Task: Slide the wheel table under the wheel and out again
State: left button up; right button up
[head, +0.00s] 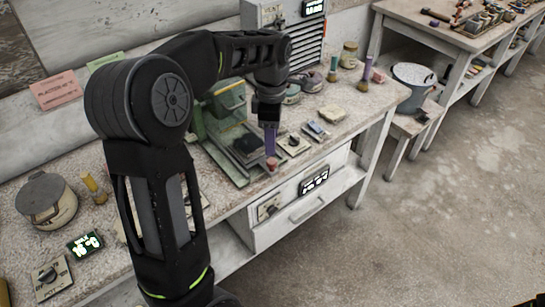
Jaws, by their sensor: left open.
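A green machine (226,104) stands on the bench against the wall, partly behind my left arm. Its low table (226,165) extends toward the bench's front edge, with a dark block (247,146) on it. A pinkish knob (272,164) is at the table's front right. My left gripper (271,152) points down right above this knob, its jaws open. I cannot tell whether the fingers touch the knob. I cannot make out the wheel; the housing and my arm cover that part. My right gripper is not in view.
Small switch boxes (293,144) sit to the right of the machine, with jars and brushes behind. A lidded pot (47,201) and a lit display (85,243) are at left. A bucket (413,86) stands on a stool at right. The floor at right is clear.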

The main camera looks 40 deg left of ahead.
aim_at(271, 160)
pick_arm(q)
notch_tip(271, 160, down, 8)
jog(key=shift+r+p, duration=0.1)
jog(key=shift+p, duration=0.4)
grip_shut()
dwell(0.4)
dwell(0.9)
